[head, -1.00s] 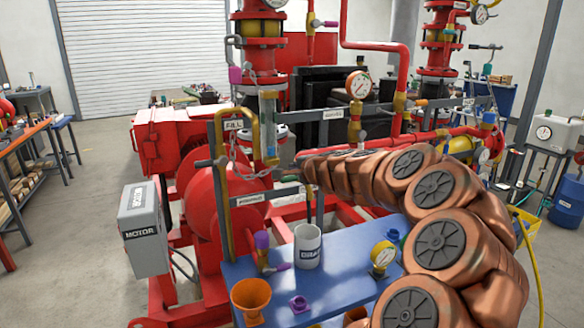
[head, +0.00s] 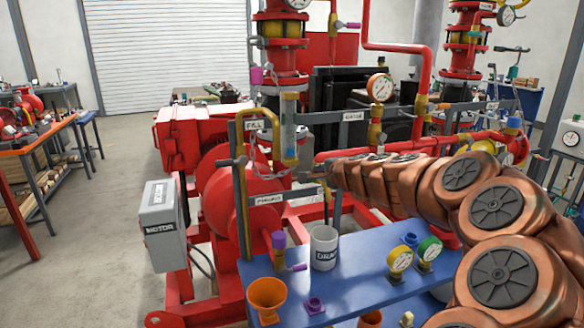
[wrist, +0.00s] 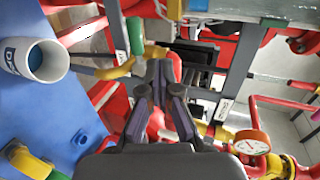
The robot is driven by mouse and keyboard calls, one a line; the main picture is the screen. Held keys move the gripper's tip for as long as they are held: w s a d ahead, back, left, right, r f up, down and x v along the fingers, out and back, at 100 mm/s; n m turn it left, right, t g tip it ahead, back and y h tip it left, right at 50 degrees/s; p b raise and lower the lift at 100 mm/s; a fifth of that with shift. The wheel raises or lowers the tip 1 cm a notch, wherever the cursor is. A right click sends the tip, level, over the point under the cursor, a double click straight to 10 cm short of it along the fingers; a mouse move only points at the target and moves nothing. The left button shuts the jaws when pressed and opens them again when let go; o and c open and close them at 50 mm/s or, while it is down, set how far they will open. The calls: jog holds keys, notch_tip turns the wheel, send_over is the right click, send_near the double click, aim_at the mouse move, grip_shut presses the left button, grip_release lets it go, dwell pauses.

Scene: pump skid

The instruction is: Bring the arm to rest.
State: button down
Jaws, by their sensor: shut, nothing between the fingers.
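My copper-coloured arm reaches in from the lower right in the head view. My gripper (head: 328,174) is at its far end, small and dark, in front of the red pump skid and above the blue bench (head: 345,290). In the wrist view my gripper (wrist: 160,68) shows its dark fingers brought together, with nothing seen between them. The white mug (head: 324,247) stands on the bench below and in front of my gripper. It also shows at the upper left of the wrist view (wrist: 35,62).
Red pipes, a FILL post (head: 242,190) and a pipe-mounted gauge (head: 380,88) crowd around my gripper. Open floor (head: 100,240) lies at the left.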

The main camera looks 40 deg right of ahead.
jog(key=w+a+n+y, duration=0.2)
jog(key=a+n+y, duration=0.4)
jog(key=a, duration=1.3)
jog(key=s+a+f+n+g+y, duration=0.1)
jog(key=s+a+f+n+g, duration=0.15)
jog(key=a, duration=0.45)
jog(key=s+a+f+n+g+y, duration=0.1)
jog(key=s+a+f+n+g, duration=0.1)
jog(key=a+n, duration=0.35)
jog(key=s+a+f+n+g, duration=0.3)
jog(key=s+a+f, duration=0.15)
jog(key=s, duration=0.35)
jog(key=s+a+f+n+g, duration=0.2)
jog(key=s+a+f+g, duration=0.15)
jog(key=s+a, duration=0.4)
jog(key=s+d+f+n+g+h, duration=0.1)
jog(key=s+d+f+g, duration=0.1)
jog(key=s, duration=0.6)
jog(key=s+d+f+n+g+h, duration=0.1)
jog(key=s+d+f+g+h, duration=0.1)
jog(key=s, duration=0.6)
jog(key=shift+d+n, duration=0.4)
jog(key=shift+d, duration=0.4)
jog(key=shift+d, duration=0.15)
